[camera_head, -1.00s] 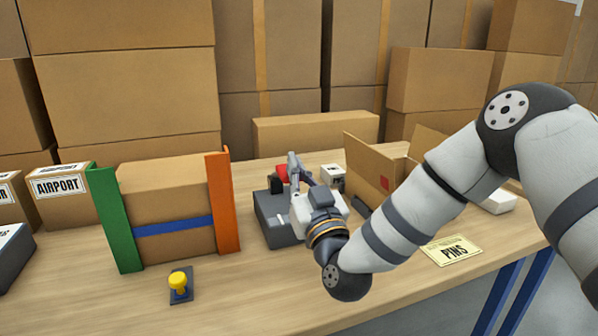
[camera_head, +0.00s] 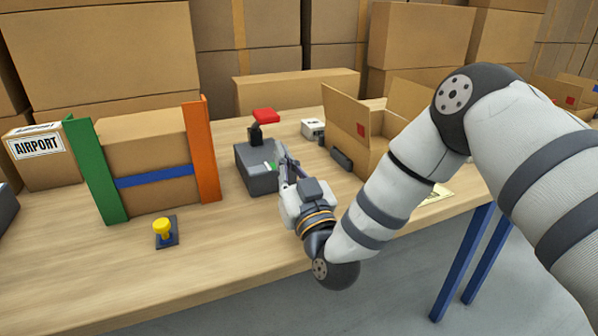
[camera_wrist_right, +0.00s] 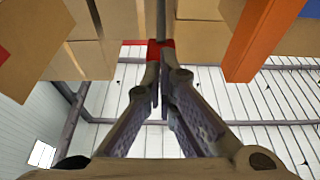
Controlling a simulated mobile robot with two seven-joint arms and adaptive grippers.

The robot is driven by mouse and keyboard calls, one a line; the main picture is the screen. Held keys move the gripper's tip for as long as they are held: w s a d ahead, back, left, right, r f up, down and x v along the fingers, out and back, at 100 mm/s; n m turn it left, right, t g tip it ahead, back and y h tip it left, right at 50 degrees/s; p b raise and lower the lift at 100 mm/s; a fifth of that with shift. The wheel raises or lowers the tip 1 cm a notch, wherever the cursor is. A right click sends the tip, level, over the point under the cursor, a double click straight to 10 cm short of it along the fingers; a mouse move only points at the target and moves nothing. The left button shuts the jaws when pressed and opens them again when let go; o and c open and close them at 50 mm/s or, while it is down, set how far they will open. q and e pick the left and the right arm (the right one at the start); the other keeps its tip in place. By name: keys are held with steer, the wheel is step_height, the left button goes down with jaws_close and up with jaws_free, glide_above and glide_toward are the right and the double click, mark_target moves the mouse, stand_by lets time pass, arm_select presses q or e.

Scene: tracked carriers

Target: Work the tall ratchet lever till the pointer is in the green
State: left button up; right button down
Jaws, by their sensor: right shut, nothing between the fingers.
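The ratchet lever's red handle (camera_head: 264,117) stands on a short dark stem above a grey box-like base (camera_head: 258,175) on the bench. In the right wrist view the shut fingers (camera_wrist_right: 160,68) point toward the red handle (camera_wrist_right: 160,44). My left gripper is out of view.
A carton between a green upright (camera_head: 95,172) and an orange upright (camera_head: 202,150) stands left. A yellow knob (camera_head: 163,227) sits in front of it. An open carton (camera_head: 350,130) and a small white box (camera_head: 313,128) stand right. Bare bench lies in front.

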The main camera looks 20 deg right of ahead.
steer(key=s, duration=1.2)
steer(key=shift+d, duration=0.2)
steer(key=shift+r, duration=0.1)
